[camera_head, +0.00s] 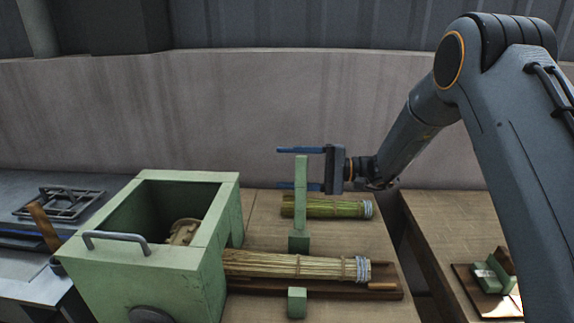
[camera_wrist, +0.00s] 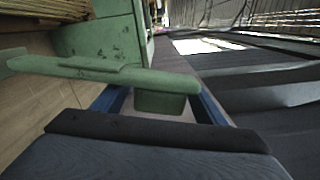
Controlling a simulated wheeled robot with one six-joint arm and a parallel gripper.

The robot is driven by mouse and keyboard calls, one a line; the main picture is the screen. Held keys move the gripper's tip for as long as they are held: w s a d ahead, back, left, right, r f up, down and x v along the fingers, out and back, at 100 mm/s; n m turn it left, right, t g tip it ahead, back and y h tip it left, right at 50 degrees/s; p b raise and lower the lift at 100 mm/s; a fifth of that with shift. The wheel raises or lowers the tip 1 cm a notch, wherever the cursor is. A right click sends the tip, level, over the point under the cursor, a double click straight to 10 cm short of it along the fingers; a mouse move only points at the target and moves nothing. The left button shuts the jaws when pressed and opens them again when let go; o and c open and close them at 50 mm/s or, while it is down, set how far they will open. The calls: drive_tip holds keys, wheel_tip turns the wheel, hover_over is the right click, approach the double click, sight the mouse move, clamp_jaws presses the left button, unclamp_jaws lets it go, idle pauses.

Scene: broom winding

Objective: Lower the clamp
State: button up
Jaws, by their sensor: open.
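The clamp (camera_head: 301,205) is a green bar standing upright on the work table, with a green block (camera_head: 299,242) at its foot. My gripper (camera_head: 286,168) is open at the bar's upper end. One blue finger is level with its top and the other lies lower. In the wrist view, the green clamp bar (camera_wrist: 120,78) runs across in front of my gripper (camera_wrist: 160,95). A green block at its end sits between the two blue fingers. I cannot tell whether the fingers touch it. A straw bundle (camera_head: 290,265) with a pale-blue binding lies in front of the clamp's foot.
A green open-topped box (camera_head: 160,270) with a metal handle stands to the left. A second straw bundle (camera_head: 330,208) lies behind the clamp. A small green block (camera_head: 297,302) stands at the front. A side table (camera_head: 440,235) with small parts is at the right.

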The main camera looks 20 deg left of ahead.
drive_tip(key=shift+s+a, duration=0.1)
drive_tip(key=shift+a, duration=0.2)
drive_tip(key=c, duration=1.5)
